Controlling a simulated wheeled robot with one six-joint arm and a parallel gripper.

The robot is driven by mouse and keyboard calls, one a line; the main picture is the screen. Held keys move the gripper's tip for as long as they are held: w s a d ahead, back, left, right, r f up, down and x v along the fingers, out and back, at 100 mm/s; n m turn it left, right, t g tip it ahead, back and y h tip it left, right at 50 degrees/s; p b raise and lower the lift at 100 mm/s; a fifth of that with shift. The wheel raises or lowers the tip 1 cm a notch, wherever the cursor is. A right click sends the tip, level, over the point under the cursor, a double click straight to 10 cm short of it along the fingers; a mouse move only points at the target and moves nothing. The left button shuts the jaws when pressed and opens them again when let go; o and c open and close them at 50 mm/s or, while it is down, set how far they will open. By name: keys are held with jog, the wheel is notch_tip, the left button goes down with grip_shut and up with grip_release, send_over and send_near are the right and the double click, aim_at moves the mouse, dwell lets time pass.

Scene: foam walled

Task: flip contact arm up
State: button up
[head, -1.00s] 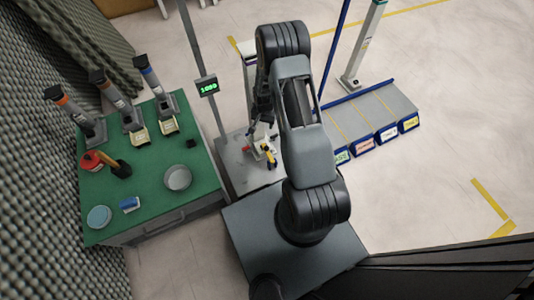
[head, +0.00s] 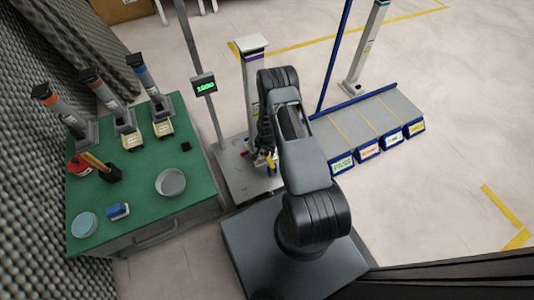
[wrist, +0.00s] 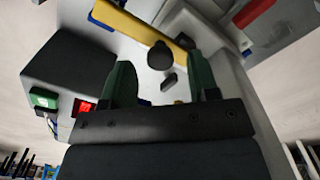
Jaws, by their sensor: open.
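A light grey station (head: 232,170) stands beyond my base in the head view, with a small yellow part (head: 260,160) near my gripper. In the wrist view a yellow bar (wrist: 138,22) crosses the top, with a round black knob (wrist: 160,55) just below it. I cannot tell which of these is the contact arm. My gripper (wrist: 164,82) is open. Its two green-tipped fingers lie left and right of the knob in the picture, with nothing clearly held. A small black piece (wrist: 168,81) shows between the fingers. In the head view my arm hides most of the gripper.
A dark grey box with a red switch (wrist: 84,107) is at the left in the wrist view. A green-topped bench (head: 140,190) with tools stands left in the head view. A post with a green display (head: 203,85) and a white column (head: 250,75) rise nearby. Labelled bins (head: 368,149) stand right.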

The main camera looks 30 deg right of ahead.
jog(key=shift+f, duration=0.75)
jog(key=shift+c, duration=0.5)
grip_shut()
